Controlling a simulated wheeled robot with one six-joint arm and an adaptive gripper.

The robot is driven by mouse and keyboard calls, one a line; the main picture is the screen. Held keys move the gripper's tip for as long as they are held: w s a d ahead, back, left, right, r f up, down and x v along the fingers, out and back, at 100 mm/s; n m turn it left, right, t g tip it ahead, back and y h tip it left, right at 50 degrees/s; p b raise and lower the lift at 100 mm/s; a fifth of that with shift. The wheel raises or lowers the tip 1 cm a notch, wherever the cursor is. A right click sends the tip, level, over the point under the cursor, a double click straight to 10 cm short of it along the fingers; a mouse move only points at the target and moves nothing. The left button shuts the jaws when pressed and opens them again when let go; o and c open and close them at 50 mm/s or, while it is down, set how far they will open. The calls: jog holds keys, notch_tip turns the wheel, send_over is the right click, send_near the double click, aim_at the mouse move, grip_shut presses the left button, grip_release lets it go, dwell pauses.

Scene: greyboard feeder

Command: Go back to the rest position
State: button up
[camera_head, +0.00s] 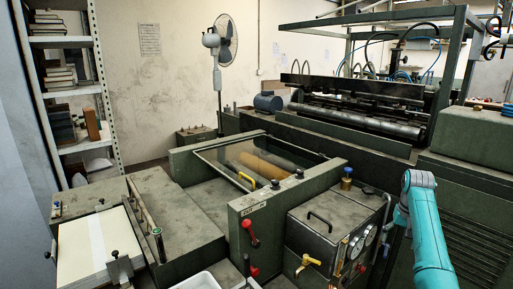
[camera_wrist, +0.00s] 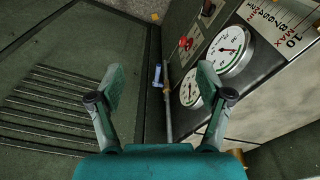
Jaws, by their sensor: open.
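My gripper (camera_wrist: 160,84) shows in the wrist view with its two fingers spread wide and nothing between them. Beyond the fingers are a thin metal rod with a blue handle (camera_wrist: 157,75) and round white pressure gauges (camera_wrist: 229,49) on the machine's side. I cannot tell the exact distance to them. In the head view my teal arm rises at the right, beside the machine's gauge box (camera_head: 325,222). My gripper's fingers cannot be made out there.
A greyboard stack (camera_head: 88,243) lies at the lower left. The green machine with a red-handled lever (camera_head: 250,232) and a glass cover (camera_head: 262,160) fills the middle. A shelf (camera_head: 75,92) and a fan (camera_head: 226,40) stand behind. A vented green panel (camera_wrist: 55,105) is at the wrist view's left.

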jog(key=s+a+f+n+t, duration=0.15)
jog(key=s+a+f, duration=0.3)
jog(key=f, duration=0.85)
jog(key=s+a+f+t, duration=0.25)
jog(key=a+f, duration=0.25)
jog(key=f, duration=0.8)
jog(key=s+a+f+t, duration=0.1)
jog(key=s+a+f, duration=0.25)
jog(key=s, duration=0.25)
jog(key=s+a+f+t+h, duration=0.1)
jog(key=s+a+f, duration=0.25)
jog(key=s, duration=0.25)
jog(key=s+a+f, duration=0.2)
jog(key=s+f, duration=0.2)
jog(key=s, duration=0.2)
jog(key=s+a+r+n+t, duration=0.15)
jog(key=s+a+r, duration=0.25)
jog(key=s, duration=0.8)
jog(key=s+a+r+n+t, duration=0.1)
jog(key=s+a+r+t, duration=0.2)
jog(key=s, duration=0.9)
jog(key=s+a+r+t, duration=0.1)
jog(key=s+r, duration=0.6)
jog(key=r, duration=0.4)
jog(key=s+a+r+n+t+y, duration=0.1)
jog(key=s+a+r+t, duration=0.1)
jog(key=s+r, duration=0.6)
notch_tip(320, 180, up, 4)
jog(key=shift+f, duration=0.2)
